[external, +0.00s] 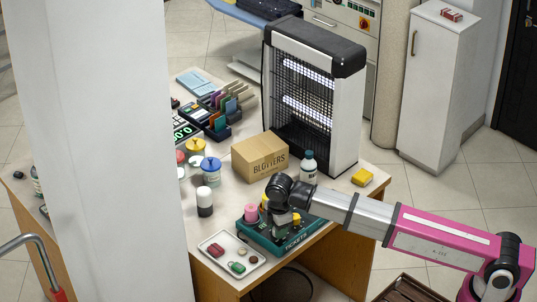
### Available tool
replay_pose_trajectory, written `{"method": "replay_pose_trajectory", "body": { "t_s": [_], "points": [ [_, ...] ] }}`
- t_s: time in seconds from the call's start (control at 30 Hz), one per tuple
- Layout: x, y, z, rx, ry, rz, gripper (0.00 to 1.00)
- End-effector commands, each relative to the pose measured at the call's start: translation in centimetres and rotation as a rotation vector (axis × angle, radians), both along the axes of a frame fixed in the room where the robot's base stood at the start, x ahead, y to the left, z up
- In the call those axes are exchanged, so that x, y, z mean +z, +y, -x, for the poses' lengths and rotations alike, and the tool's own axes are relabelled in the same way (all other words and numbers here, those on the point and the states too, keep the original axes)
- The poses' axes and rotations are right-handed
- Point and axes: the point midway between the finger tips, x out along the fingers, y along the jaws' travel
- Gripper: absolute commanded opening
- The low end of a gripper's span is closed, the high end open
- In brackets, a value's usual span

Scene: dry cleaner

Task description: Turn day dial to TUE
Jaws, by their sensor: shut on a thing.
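My gripper (281,230) points down onto the right half of the device, with the arm reaching in from the right. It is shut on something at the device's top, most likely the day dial. The dial, its marks and its setting are hidden behind the gripper or too small to make out.
A white tray (214,261) with small red and green items lies left of the device. A BLOTTERS box (259,156), a dark-capped bottle (309,168) and a tall lamp unit (346,120) stand behind. A yellow block (362,177) lies on the desk's right corner.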

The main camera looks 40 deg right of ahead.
Motion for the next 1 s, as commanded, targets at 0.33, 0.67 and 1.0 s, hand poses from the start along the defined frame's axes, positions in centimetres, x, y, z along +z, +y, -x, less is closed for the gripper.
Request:
{"method": "replay_pose_trajectory", "body": {
  "t_s": [0.33, 0.67, 1.0],
  "points": [
    [0.05, 0.06, -0.06, -0.284, -0.001, 0.001, 0.12],
    [0.07, 0.08, -0.12, -0.524, -0.001, 0.000, 0.12],
    [0.07, 0.09, -0.14, -0.648, -0.002, -0.001, 0.12]
  ]
}}
